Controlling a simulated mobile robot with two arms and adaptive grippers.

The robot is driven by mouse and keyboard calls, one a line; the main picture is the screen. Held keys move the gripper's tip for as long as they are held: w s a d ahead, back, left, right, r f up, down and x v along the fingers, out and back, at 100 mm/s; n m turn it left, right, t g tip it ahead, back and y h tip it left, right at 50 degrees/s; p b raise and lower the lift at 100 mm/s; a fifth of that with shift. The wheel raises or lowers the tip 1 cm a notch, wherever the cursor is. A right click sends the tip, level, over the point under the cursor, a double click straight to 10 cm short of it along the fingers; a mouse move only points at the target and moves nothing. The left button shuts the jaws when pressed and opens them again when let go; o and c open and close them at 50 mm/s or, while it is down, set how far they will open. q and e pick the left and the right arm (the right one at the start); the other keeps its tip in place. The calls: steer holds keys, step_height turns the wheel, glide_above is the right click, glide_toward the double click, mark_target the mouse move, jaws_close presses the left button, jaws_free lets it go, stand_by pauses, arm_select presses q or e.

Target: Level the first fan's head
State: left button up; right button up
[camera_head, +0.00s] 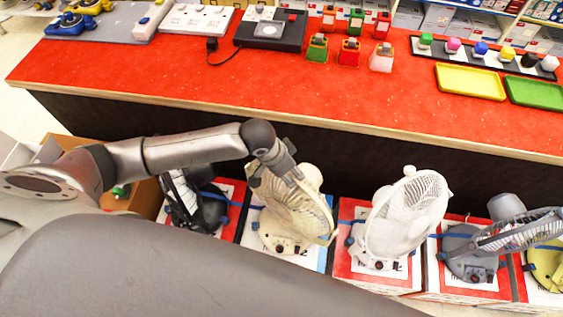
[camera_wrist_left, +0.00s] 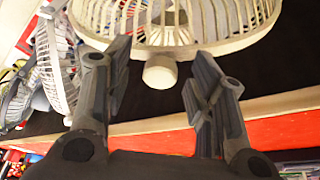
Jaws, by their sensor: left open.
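Several fans stand in a row in the head view. The leftmost is a black fan (camera_head: 207,212), its head partly behind my arm. Beside it is a cream fan (camera_head: 308,213) with its round caged head tilted. Then come a white fan (camera_head: 410,220) and a grey fan (camera_head: 480,243) with its head tipped far over. My left gripper (camera_head: 284,174) is over the cream fan's head. In the left wrist view its two fingers (camera_wrist_left: 160,68) are apart, with a cream knob (camera_wrist_left: 160,71) and cage (camera_wrist_left: 220,35) showing between and beyond them. Contact cannot be told. My right gripper is not in view.
The fans stand on low boxes before a long red counter (camera_head: 230,85). A cardboard box (camera_head: 147,196) stands left of the black fan.

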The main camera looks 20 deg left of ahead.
arm_select(q)
steer(key=v, duration=1.1)
steer(key=shift+s, duration=0.15)
